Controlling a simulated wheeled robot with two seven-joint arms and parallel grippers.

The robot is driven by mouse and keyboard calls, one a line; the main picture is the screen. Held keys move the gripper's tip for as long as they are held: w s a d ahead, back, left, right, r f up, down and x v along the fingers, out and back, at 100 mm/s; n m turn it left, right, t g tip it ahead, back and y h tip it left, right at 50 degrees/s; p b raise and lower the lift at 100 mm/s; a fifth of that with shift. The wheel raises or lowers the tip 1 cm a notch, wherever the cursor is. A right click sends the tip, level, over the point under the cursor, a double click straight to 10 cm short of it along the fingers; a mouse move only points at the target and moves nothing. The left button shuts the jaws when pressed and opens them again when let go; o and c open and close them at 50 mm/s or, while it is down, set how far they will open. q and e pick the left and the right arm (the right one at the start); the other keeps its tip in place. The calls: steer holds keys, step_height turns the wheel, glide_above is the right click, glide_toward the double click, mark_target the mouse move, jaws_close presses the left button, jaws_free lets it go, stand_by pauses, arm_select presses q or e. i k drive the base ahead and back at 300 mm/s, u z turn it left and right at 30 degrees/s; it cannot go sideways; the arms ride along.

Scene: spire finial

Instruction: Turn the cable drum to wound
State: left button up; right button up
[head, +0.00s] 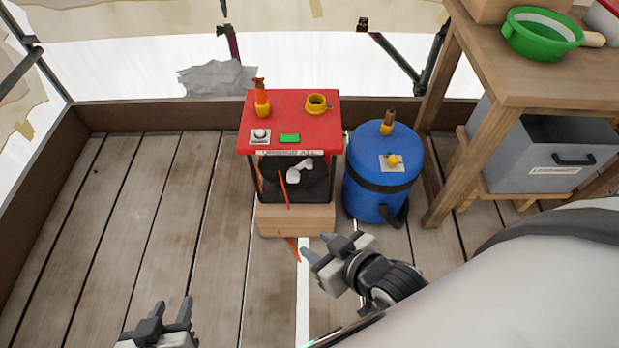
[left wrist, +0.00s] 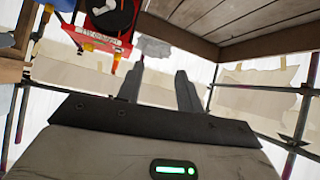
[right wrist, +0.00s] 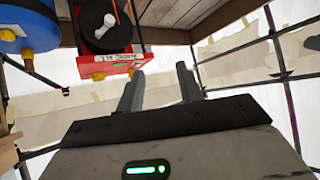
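The cable drum (head: 312,186) is a black disc with a white crank handle (head: 293,174), set in a dark frame under a red top (head: 290,122) with a label along its front edge. Orange cable hangs at its front and reaches toward the floor. The drum also shows upside down in the left wrist view (left wrist: 122,14) and the right wrist view (right wrist: 88,36). My left gripper (head: 172,306) is open and empty, low and left of the drum. My right gripper (head: 320,248) is open and empty, in front of the drum's wooden base and apart from it.
A blue canister (head: 375,190) stands close to the right of the red unit. A wooden workbench (head: 540,75) with a green bowl (head: 541,35) and a grey drawer box (head: 545,150) is further right. The plank floor (head: 150,220) on the left is clear.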

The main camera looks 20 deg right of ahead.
mark_target(297, 172)
steer(key=z, duration=0.3)
steer(key=i, duration=0.85)
steer(key=z, duration=4.15)
steer(key=k, duration=1.9)
steer(key=u, duration=1.65)
steer(key=i, duration=0.5)
steer(key=u, duration=0.05)
